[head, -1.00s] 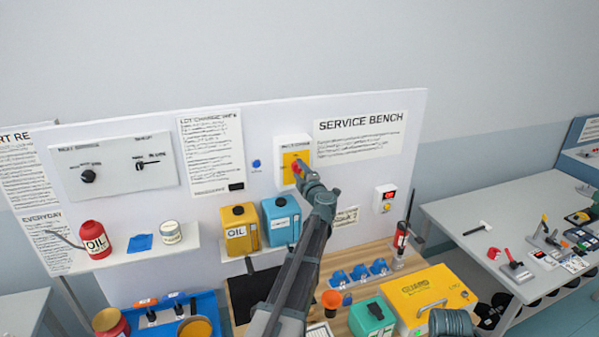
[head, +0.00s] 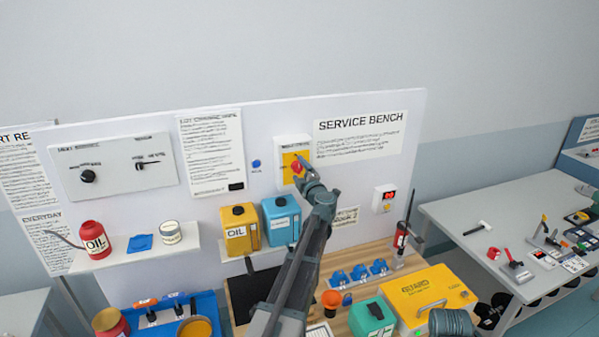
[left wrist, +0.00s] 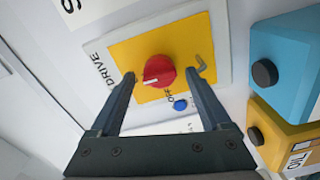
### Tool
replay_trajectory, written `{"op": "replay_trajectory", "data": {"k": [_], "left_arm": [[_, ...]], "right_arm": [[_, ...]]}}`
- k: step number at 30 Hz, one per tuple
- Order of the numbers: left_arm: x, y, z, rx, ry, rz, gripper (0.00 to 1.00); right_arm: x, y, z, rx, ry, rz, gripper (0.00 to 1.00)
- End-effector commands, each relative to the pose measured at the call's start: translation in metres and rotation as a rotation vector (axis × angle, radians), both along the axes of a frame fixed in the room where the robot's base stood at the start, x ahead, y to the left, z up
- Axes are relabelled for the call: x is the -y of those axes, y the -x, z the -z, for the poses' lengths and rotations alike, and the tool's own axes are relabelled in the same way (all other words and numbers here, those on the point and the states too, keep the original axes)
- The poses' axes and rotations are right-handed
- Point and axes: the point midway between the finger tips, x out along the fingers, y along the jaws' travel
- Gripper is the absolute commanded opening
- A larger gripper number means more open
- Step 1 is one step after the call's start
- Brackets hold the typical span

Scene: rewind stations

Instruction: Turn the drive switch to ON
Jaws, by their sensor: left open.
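The drive switch is a red round knob (left wrist: 159,71) on a yellow plate (left wrist: 147,46) in a white box, marked DRIVE, with OFF lettered beside the knob. A pale mark on the knob points left in the left wrist view. In the head view the knob (head: 297,167) shows on the upright white panel. My left gripper (left wrist: 163,76) is open, its two fingers on either side of the knob with gaps between. I cannot tell from the head view (head: 304,176) whether a finger touches it. My right gripper is not in view.
A blue canister (head: 281,221) and a yellow oil can (head: 240,230) stand on a shelf below left of the switch. A blue peg (head: 256,163) is on the panel. The bench below holds a yellow guard case (head: 427,296) and blue parts.

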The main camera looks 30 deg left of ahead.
Motion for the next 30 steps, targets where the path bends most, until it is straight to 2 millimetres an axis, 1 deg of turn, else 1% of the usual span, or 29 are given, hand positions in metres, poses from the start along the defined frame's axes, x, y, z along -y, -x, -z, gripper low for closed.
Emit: {"op": "replay_trajectory", "data": {"k": [4,8,15,21,24,30], "left_arm": [[0.005,0.004,0.000,0.000,0.000,0.001,0.81],[0.019,0.019,0.000,0.000,0.000,0.001,0.81],[0.060,0.054,0.000,0.000,0.000,0.003,0.81],[0.087,0.077,0.000,0.000,0.000,0.001,0.81],[0.096,0.083,0.000,0.000,0.000,0.002,0.81],[0.104,0.090,0.000,0.000,0.000,0.000,0.81]], "right_arm": [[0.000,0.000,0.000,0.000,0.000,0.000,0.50],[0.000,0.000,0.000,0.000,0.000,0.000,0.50],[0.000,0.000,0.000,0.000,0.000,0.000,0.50],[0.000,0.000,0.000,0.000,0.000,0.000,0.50],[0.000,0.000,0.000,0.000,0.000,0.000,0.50],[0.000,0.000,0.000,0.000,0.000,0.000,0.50]]}}
